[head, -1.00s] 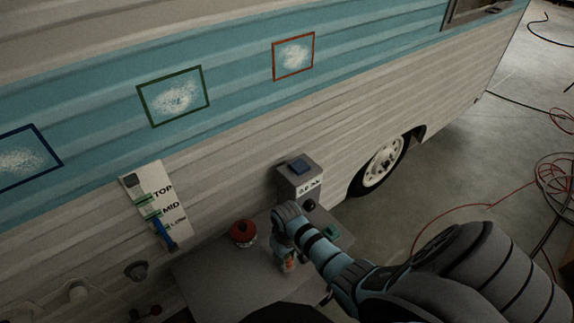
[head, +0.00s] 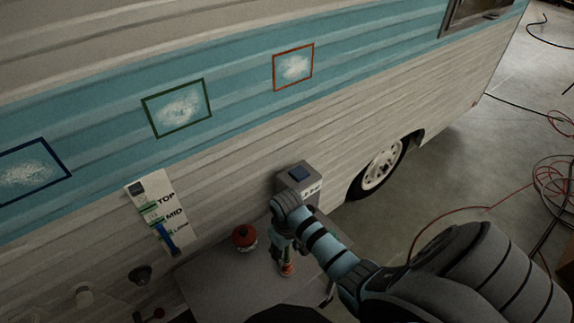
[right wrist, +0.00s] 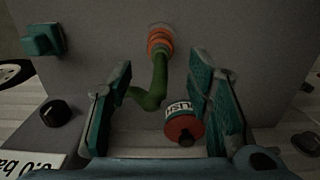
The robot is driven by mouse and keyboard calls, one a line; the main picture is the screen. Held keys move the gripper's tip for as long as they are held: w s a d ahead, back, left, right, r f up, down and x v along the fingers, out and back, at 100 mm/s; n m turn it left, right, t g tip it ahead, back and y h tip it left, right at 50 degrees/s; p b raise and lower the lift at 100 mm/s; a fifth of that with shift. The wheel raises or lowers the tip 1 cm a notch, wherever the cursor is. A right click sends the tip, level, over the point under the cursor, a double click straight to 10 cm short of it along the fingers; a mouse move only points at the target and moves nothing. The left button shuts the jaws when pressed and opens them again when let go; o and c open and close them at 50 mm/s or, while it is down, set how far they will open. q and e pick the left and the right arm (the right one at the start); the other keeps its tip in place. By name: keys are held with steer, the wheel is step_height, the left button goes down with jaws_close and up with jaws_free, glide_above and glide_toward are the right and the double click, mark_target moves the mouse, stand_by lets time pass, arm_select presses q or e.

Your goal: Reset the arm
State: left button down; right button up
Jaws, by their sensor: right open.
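My right gripper (head: 284,262) is over the grey table in the head view, its arm coming in from the lower right. It is open in the right wrist view (right wrist: 160,95), with two teal-padded fingers well apart. A green bent tube (right wrist: 155,85) with an orange end shows between the fingers, with no visible grip on it. A red cylinder (right wrist: 183,130) with a white label, partly readable as "USH", shows near the right-hand finger. The red piece (head: 245,238) also stands left of the gripper in the head view. My left gripper is out of view.
A grey box (head: 297,182) with a blue top stands behind my right wrist. The grey table (head: 215,285) lies against the camper wall. A teal block (right wrist: 40,40) and a black knob (right wrist: 55,112) show in the wrist view. A TOP/MID/LOW card (head: 163,212) is on the wall.

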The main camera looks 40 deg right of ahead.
step_height(320, 180, up, 5)
steer(key=shift+f+p, duration=0.2)
steer(key=shift+p, duration=0.1)
